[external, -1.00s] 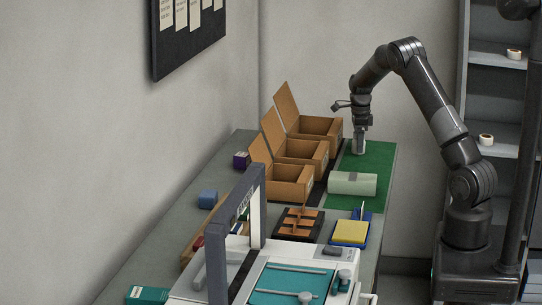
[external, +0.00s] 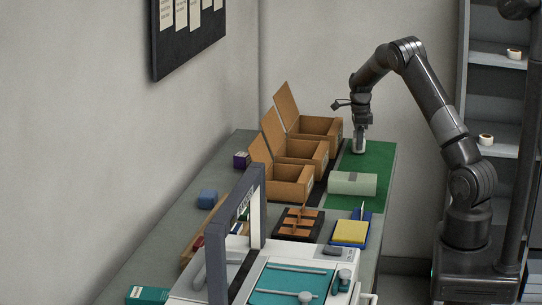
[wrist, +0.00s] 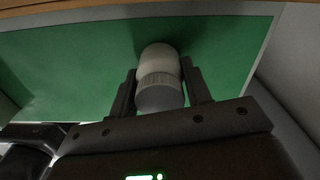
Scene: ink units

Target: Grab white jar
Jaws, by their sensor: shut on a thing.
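The white jar (wrist: 159,60) has a pale rounded body and a grey ribbed lid, and it stands out against the green mat in the wrist view. My gripper (wrist: 160,88) has one finger on each side of the jar and is shut on it around the lid end. In the external view my gripper (external: 359,138) is low over the far part of the green mat (external: 376,158), with the jar (external: 359,146) small between its fingers. I cannot tell whether the jar still touches the mat.
Several open cardboard boxes (external: 292,183) stand left of the mat. A pale green roll-like object (external: 352,184) lies on the mat nearer the camera. A blue tray with a yellow pad (external: 350,232) and a white machine (external: 240,262) are nearer still. Shelves (external: 497,100) stand at the right.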

